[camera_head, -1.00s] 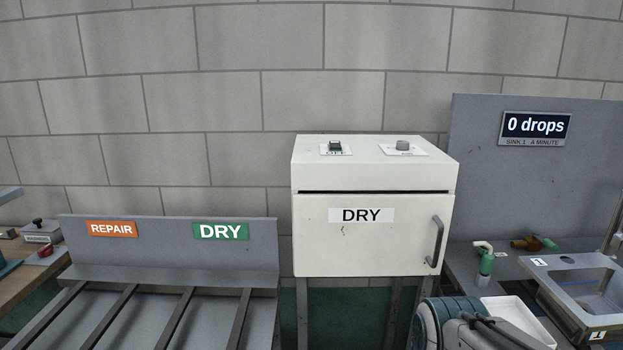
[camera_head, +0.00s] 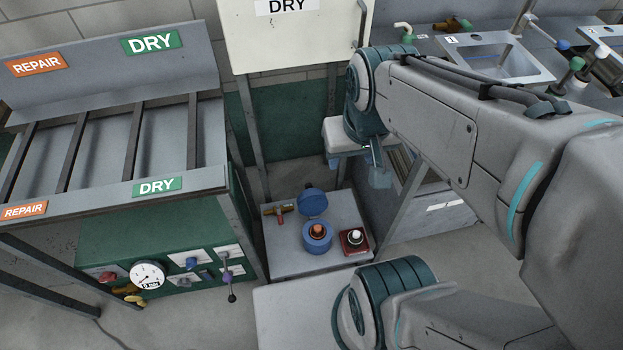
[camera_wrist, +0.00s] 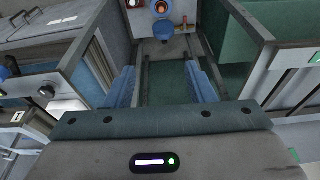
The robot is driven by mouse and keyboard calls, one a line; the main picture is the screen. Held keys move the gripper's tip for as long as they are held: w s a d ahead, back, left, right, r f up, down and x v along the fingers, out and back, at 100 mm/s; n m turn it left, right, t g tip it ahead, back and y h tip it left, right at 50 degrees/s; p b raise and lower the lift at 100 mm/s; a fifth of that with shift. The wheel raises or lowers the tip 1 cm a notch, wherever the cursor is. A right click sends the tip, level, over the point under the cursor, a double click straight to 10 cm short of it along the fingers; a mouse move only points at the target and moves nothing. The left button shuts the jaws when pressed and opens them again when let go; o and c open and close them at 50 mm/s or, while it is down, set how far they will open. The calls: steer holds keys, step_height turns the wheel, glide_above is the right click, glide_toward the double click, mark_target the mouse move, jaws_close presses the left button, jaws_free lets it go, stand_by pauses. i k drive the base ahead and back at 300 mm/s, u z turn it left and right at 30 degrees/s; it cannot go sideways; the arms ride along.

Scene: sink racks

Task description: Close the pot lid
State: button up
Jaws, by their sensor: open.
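The blue pot (camera_head: 317,237) stands on a low grey platform, with an orange-brown piece showing in its opening. Its round blue lid (camera_head: 313,202) is raised at the far side of the pot, leaving the opening uncovered.
A red block with a black-and-white knob (camera_head: 354,240) stands right of the pot. A brass valve with a red handle (camera_head: 279,212) is on its left. The green panel with gauge (camera_head: 148,275) and rack are left; sinks (camera_head: 490,62) are at right.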

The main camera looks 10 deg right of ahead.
mark_target(312, 201)
steer(key=k, duration=1.3)
steer(key=u, duration=0.6)
steer(key=i, duration=1.2)
steer(key=z, duration=0.55)
steer(key=i, duration=0.45)
steer(key=z, duration=0.4)
